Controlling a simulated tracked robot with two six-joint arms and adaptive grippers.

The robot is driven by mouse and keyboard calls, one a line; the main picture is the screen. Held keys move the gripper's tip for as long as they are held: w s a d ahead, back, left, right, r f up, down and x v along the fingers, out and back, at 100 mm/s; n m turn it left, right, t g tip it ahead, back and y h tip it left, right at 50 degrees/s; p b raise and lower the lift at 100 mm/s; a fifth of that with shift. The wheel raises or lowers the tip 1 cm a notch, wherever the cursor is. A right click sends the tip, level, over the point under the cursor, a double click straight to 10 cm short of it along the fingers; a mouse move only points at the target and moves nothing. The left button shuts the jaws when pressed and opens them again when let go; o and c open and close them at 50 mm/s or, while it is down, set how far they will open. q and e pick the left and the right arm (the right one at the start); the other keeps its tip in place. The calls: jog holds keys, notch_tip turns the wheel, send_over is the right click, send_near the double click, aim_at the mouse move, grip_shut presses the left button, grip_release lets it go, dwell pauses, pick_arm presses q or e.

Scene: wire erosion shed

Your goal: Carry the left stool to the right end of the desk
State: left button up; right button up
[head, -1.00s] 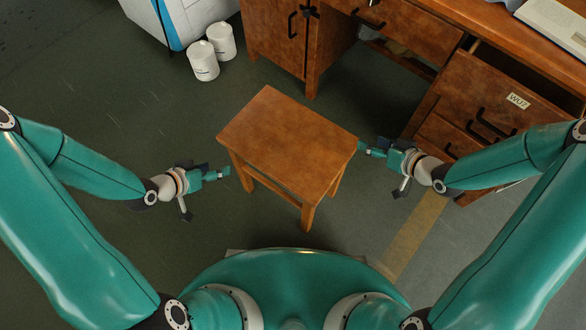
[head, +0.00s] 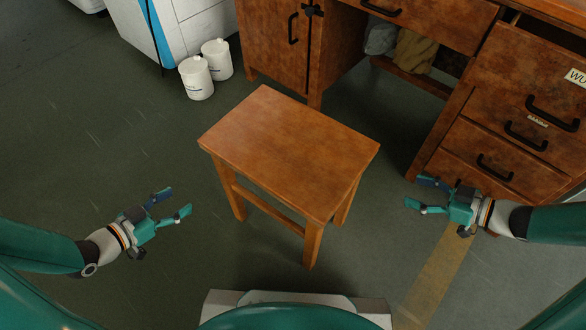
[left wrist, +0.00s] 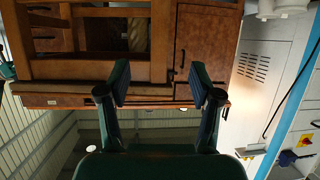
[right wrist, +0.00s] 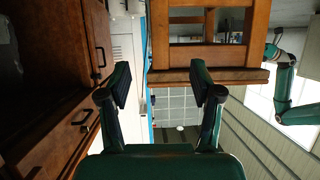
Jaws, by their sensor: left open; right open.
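One brown wooden stool (head: 290,148) stands upright on the floor in the middle of the head view, in front of the desk (head: 345,50). My left gripper (head: 182,202) is open and empty, left of the stool and apart from it. My right gripper (head: 412,193) is open and empty, right of the stool and apart from it, near the desk's drawers. The stool also shows upside down beyond the open fingers in the left wrist view (left wrist: 90,70) and in the right wrist view (right wrist: 215,76). No second stool is in view.
Two white tubs (head: 196,78) stand behind the stool at the left, beside a white and blue machine (head: 195,30). The desk's right drawer block (head: 500,120) stands close to my right gripper. A yellow floor stripe (head: 435,275) runs at the right. The floor left of the stool is clear.

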pick_arm(q)
jog(key=shift+w+d, duration=0.1)
pick_arm(e)
jog(key=shift+a, duration=0.1)
pick_arm(q)
jog(key=x, duration=1.6)
jog(key=shift+w+d+f, duration=0.15)
jog(key=shift+w+f, duration=0.1)
pick_arm(e)
jog(key=x, duration=1.6)
jog(key=shift+w+a, duration=0.3)
jog(key=shift+w, duration=0.05)
pick_arm(q)
grip_shut()
pick_arm(e)
grip_shut()
pick_arm(q)
jog(key=shift+w+r, duration=0.1)
jog(key=shift+r, duration=0.1)
pick_arm(e)
jog(key=shift+r, duration=0.2)
